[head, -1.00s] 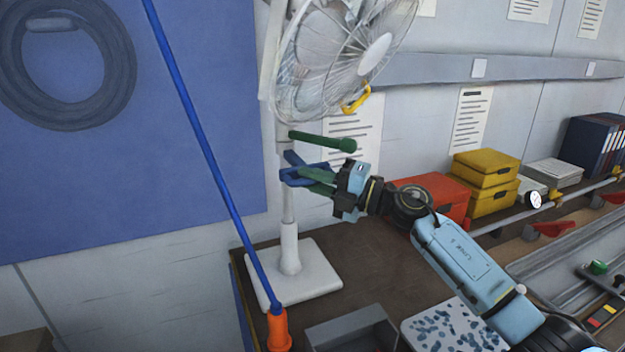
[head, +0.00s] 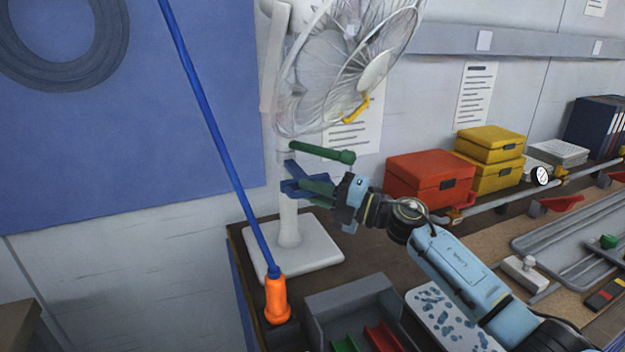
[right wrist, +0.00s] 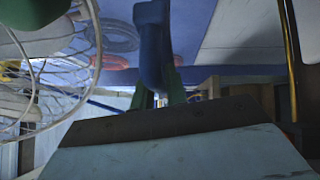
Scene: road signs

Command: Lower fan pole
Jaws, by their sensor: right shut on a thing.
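A white standing fan (head: 345,65) with a wire cage has a white pole (head: 289,215) rising from a square white base (head: 318,250). A green lever (head: 322,153) sticks out to the right from the upper pole, below the fan head. Just below it is a blue handle (head: 296,187) at the pole. My right gripper (head: 318,188), with green fingers, is shut on this blue handle. In the right wrist view the blue handle (right wrist: 152,45) shows between the fingers, with the cage close at the left. My left gripper is not in view.
A blue rod (head: 215,130) with an orange end (head: 277,300) leans left of the fan. A grey bin (head: 345,300) stands in front of the base. Red (head: 425,180) and yellow boxes (head: 490,145) stand on the bench, right of my gripper.

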